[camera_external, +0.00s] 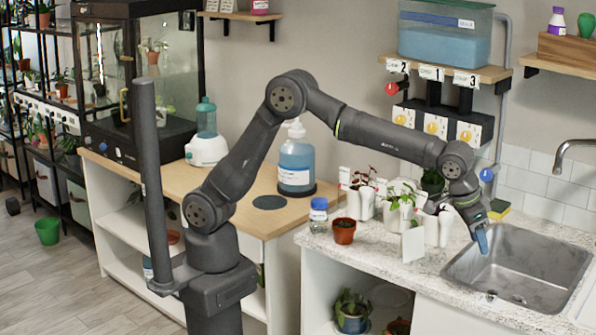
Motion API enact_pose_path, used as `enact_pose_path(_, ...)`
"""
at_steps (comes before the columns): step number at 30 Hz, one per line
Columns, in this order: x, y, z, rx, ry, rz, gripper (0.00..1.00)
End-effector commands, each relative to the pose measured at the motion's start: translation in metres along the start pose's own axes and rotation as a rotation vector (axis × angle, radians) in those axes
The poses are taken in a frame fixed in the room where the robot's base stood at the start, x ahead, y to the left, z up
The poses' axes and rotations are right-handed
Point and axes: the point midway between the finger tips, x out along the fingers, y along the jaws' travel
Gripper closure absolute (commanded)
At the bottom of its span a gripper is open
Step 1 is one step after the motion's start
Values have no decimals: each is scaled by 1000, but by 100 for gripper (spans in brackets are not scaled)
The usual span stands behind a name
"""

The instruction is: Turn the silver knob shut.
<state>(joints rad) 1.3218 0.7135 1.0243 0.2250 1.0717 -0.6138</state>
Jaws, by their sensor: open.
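I cannot make out a silver knob for certain. A small silvery round piece (491,295) sits at the front left rim of the steel sink (545,292); it is too small to tell whether it is a knob. My gripper (481,243) points down over the sink's back left edge, its blue-tipped fingers open. It is apart from the silvery piece, and I see nothing held in it. The coloured controls by the wall are a red knob (391,88), a blue knob (487,175) and yellow round dials on white boxes (434,125).
A blue water tank (445,45) sits on the shelf above.

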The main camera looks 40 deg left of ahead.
Motion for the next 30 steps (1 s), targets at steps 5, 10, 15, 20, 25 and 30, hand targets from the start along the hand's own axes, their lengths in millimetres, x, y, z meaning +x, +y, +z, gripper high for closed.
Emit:
enact_pose_path(5,36,-1,1,1,-4,-3,50)
enact_pose_path(10,74,-1,1,2,-4,-3,50)
enact_pose_path(15,111,-1,1,2,-3,-2,50)
enact_pose_path(20,139,-1,0,2,-2,-1,50)
enact_pose_path(25,156,-1,0,2,-1,-1,50)
enact_pose_path(30,162,-1,0,2,0,0,50)
